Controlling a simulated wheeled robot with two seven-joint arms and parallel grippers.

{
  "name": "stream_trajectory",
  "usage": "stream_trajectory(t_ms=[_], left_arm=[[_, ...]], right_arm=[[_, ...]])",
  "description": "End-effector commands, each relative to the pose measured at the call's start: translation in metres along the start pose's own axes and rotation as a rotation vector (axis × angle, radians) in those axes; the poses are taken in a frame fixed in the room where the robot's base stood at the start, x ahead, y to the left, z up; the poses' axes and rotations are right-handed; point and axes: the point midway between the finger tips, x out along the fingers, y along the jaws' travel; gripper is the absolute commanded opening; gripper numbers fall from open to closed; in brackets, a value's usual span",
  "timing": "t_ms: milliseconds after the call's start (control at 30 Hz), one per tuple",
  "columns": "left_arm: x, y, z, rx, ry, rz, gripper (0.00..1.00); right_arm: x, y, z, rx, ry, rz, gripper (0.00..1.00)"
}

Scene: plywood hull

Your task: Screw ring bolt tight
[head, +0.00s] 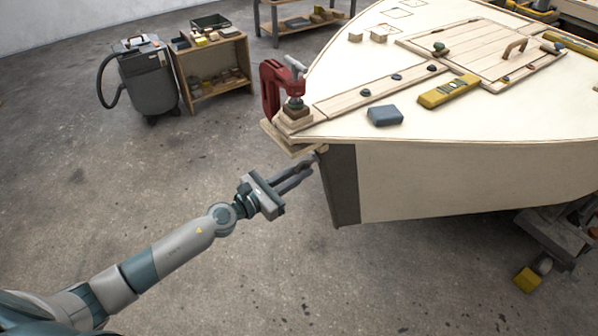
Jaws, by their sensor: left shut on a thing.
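My left gripper (311,164) reaches in from the lower left, with its fingertips at the upper part of the dark stem (342,186) at the hull's bow. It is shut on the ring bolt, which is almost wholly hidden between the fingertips. How far the bolt sits in the stem cannot be told. The plywood hull (450,185) fills the right side. My right gripper is not in view.
A red clamp (271,88) grips the bow tip just above my gripper, over wooden blocks. A blue block (384,116) and a yellow level (448,91) lie on deck. A grey vacuum (146,78) and wooden shelf (213,68) stand behind. The floor at left is clear.

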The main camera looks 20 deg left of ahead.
Motion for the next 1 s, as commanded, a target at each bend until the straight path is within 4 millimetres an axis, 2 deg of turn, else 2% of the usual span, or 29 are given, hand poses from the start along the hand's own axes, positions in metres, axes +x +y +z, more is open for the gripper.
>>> stream_trajectory(t_ms=[33,633,667,700,733,1000], left_arm=[[-0.0012,-0.0080,-0.0056,0.015,0.007,-0.009,0.00],[-0.0015,-0.0079,-0.0079,0.069,0.005,0.004,0.00],[-0.0015,-0.0079,-0.0079,0.069,0.005,0.004,0.16],[-0.0015,-0.0079,-0.0080,0.069,0.005,0.004,0.25],[-0.0014,-0.0075,-0.0077,0.069,0.005,0.005,0.28],[-0.0008,-0.0033,-0.0045,0.072,0.000,0.012,0.28]], right_arm=[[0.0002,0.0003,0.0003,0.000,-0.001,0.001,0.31],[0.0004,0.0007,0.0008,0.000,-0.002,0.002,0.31],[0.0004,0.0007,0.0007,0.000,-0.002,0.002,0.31],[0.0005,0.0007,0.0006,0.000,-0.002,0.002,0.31],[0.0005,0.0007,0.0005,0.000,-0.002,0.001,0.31],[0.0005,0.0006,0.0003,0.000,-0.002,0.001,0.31]])
